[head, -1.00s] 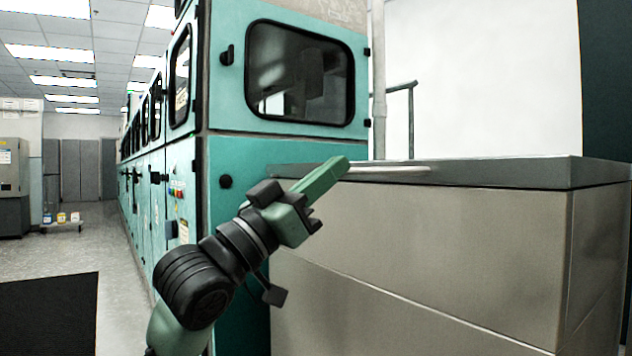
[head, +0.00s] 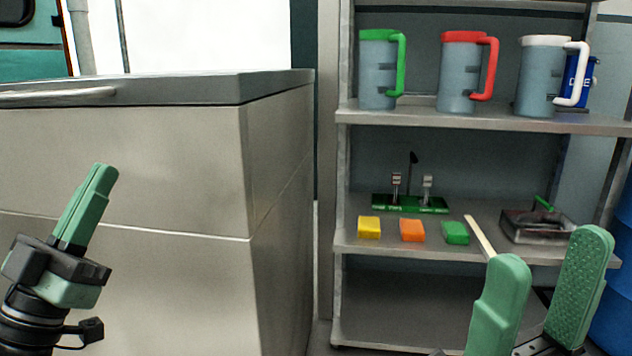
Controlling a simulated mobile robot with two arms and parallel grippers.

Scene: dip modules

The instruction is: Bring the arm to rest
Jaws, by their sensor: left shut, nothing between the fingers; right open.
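My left gripper (head: 88,205) is at the lower left of the head view, in front of the beige cabinet side. Its green fingers are shut together with nothing between them, pointing up. My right gripper (head: 543,290) is at the lower right, in front of the shelf unit. Its two green fingers are spread apart and hold nothing. A thin pale stick (head: 480,236) shows on the middle shelf behind the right gripper's left finger; I cannot tell that they touch.
A grey shelf unit (head: 480,122) holds several lidded pitchers on top. Its middle shelf carries a green board (head: 410,204), yellow (head: 369,227), orange (head: 412,230) and green (head: 456,232) blocks and a dark tray (head: 538,227). A beige cabinet (head: 180,170) stands left; a blue barrel (head: 615,290) right.

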